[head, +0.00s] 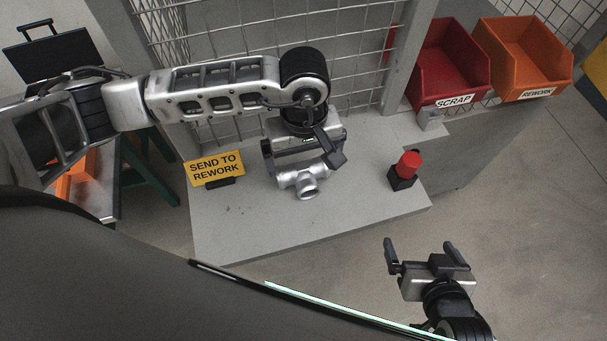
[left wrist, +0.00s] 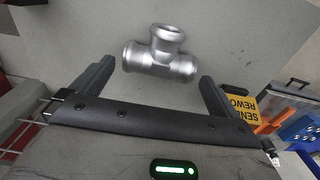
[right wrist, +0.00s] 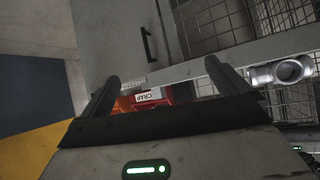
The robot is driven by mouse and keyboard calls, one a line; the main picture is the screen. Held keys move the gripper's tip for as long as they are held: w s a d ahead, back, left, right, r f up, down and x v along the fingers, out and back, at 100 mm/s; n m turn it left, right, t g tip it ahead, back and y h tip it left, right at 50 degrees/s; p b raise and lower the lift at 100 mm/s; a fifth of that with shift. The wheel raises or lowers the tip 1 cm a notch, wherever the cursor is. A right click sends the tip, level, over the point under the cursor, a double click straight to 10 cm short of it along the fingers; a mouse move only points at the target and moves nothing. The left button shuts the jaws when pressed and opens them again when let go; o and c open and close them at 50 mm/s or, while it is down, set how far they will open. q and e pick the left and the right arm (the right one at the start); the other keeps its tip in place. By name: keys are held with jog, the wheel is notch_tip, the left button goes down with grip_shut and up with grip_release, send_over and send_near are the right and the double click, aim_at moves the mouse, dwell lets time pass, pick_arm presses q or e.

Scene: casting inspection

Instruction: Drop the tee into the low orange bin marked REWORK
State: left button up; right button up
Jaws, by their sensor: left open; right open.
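The silver tee (head: 301,184) lies on the grey bench top, and it also shows in the left wrist view (left wrist: 160,58). My left gripper (head: 303,163) is open just above it, fingers pointing down. In the left wrist view the tee sits between and slightly beyond the fingertips, with a gap on each side. The orange bin marked REWORK (head: 524,62) is at the upper right, beside the red bin; its inside looks empty. My right gripper (head: 424,250) is open and empty, off the bench's front right side.
The red SCRAP bin (head: 446,66) stands left of the REWORK bin. A red button on a black base (head: 405,168) is on the bench's right. A yellow SEND TO REWORK sign (head: 214,167) is left of the tee. A wire mesh fence (head: 350,55) rises behind the bench.

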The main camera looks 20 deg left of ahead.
aim_at(304, 170)
pick_arm(q)
notch_tip(304, 170, down, 5)
jog(key=shift+s+r+b, duration=0.1)
jog(key=shift+s+b, duration=0.05)
jog(key=shift+b, duration=0.85)
jog(key=shift+r, duration=0.2)
jog(key=c, duration=1.1)
